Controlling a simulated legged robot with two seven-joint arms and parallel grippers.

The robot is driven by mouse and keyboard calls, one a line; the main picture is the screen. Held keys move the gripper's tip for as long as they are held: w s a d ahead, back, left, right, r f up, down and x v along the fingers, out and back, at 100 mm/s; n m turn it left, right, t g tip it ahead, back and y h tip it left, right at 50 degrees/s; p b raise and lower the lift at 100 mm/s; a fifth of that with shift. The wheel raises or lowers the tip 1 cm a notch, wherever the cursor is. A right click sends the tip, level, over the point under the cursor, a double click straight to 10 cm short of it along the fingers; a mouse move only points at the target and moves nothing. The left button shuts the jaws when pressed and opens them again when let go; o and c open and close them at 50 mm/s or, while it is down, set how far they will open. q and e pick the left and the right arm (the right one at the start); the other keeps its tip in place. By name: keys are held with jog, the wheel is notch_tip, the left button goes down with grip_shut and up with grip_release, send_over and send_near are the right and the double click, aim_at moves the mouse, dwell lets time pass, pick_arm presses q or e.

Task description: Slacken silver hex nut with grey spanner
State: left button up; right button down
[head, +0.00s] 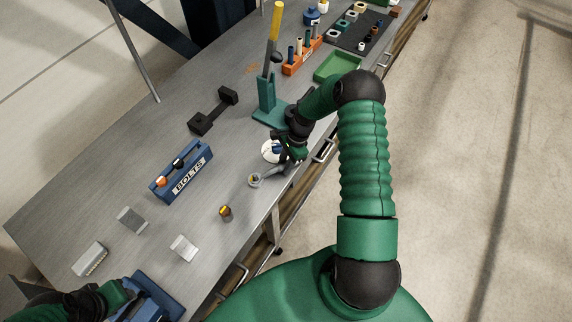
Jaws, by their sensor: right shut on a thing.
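My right gripper (289,150) is shut on the grey spanner (272,173) near the bench's right edge. The spanner reaches down and left from the gripper, low over the bench top. Its head (255,181) surrounds or covers a small pale spot, which may be the silver hex nut; it is too small to tell whether they are engaged. My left gripper (122,293) is at the lower left, beside a blue block; its fingers do not show clearly.
A blue bolts box (182,173) and an upright gold-topped piece (226,212) stand nearby. A white round thing (270,151) sits beside the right gripper. A teal stand (268,103) holds a yellow-handled tool.

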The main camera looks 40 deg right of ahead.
pick_arm(q)
jog(key=shift+f, duration=0.1)
pick_arm(e)
jog(key=shift+w+a, duration=0.1)
jog(key=shift+w, duration=0.15)
